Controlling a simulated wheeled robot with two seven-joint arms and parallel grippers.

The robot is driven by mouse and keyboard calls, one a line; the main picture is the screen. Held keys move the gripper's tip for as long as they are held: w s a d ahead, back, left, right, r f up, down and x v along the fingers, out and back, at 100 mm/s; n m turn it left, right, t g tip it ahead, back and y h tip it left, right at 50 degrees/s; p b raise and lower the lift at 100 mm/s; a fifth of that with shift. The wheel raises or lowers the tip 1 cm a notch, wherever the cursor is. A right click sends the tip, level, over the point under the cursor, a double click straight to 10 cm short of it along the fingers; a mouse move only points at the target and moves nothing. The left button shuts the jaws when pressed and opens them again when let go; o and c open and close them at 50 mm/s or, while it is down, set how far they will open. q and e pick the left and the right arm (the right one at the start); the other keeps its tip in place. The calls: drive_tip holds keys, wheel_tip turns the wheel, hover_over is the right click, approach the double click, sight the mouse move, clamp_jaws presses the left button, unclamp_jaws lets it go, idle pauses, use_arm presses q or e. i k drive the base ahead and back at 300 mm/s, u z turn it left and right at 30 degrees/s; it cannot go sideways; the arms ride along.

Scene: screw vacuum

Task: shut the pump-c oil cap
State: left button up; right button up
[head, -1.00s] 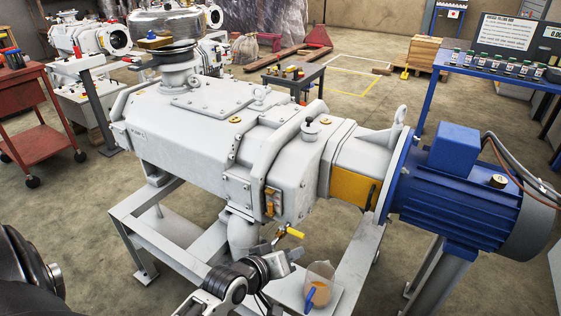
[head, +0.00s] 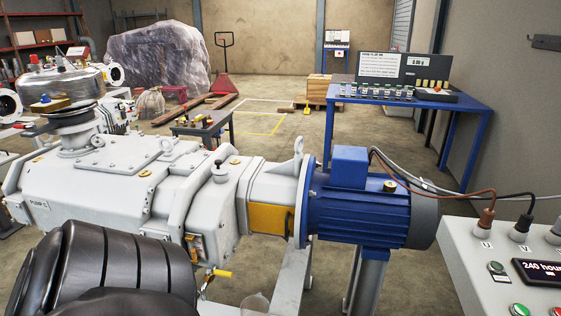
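The pale grey pump (head: 110,185) has a plate on its left end that seems to read PUMP C. A small dark-topped cap (head: 219,172) stands upright on the top of its right housing and looks seated; its exact fit is too small to tell. I take it to be the oil cap. A yellow-handled valve (head: 219,273) sits low on the front of the pump. The rim of a clear beaker (head: 256,302) shows at the bottom edge. Neither of my grippers is in view. A black ribbed part of my own arm fills the lower left and hides the pump's lower front.
A blue motor (head: 358,205) is joined to the pump's right. A control box (head: 500,250) stands at the lower right, cables running to it. A blue table (head: 455,105) with a display and several bottles stands behind.

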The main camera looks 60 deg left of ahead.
sight(219, 169)
drive_tip(key=z, duration=0.05)
drive_tip(key=k, duration=0.7)
drive_tip(key=u, duration=0.75)
